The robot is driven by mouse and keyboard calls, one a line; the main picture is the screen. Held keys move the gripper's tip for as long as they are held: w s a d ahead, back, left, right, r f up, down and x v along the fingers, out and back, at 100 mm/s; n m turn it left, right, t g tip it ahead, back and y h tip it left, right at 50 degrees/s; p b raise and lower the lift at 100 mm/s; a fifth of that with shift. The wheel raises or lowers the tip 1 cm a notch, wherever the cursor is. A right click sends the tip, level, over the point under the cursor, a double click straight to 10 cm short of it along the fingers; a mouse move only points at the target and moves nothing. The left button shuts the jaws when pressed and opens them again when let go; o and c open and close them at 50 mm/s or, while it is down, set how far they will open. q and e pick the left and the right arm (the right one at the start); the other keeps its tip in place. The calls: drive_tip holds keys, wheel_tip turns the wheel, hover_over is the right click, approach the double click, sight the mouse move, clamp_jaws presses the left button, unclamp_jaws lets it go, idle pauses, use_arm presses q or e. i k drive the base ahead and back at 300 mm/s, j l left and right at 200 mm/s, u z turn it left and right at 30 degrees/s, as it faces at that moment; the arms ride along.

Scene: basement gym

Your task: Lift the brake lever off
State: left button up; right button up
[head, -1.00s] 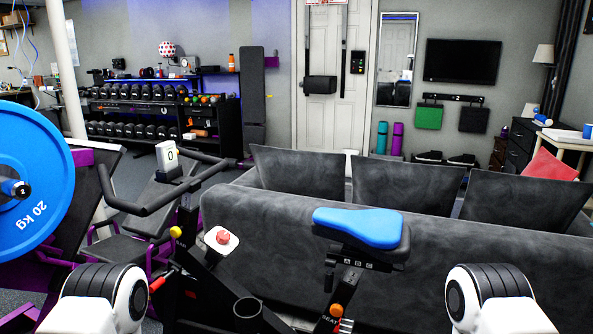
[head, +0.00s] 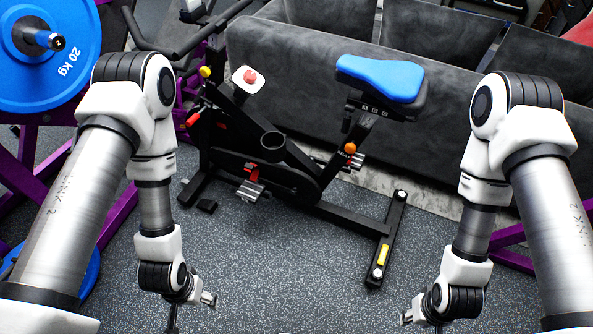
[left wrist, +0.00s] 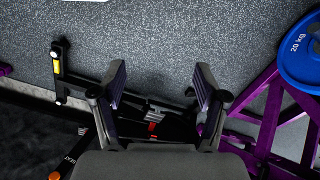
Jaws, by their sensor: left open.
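The exercise bike (head: 255,145) stands on the floor ahead of me. A lever with a red grip (head: 193,119) sticks out from its frame on the left, below a yellow knob (head: 205,71). It looks like the brake lever. My left gripper (left wrist: 160,80) is open and empty in the left wrist view, with the bike's frame and a pedal (left wrist: 153,122) beyond its fingers. In the head view it hangs low at the bottom edge, well apart from the lever. My right arm hangs down on the right; its gripper is mostly cut off by the bottom edge.
A blue weight plate (head: 55,45) sits on a purple rack (head: 105,230) at left. A grey sofa (head: 290,65) stands behind the bike. Floor (head: 290,270) in front is clear.

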sight(195, 118)
drive_tip(key=i+j+z, duration=0.15)
drive_tip(key=j, duration=0.25)
drive_tip(key=j+z, duration=0.2)
drive_tip(key=j, duration=0.2)
drive_tip(key=i+j+z, duration=0.15)
drive_tip(key=j, duration=0.3)
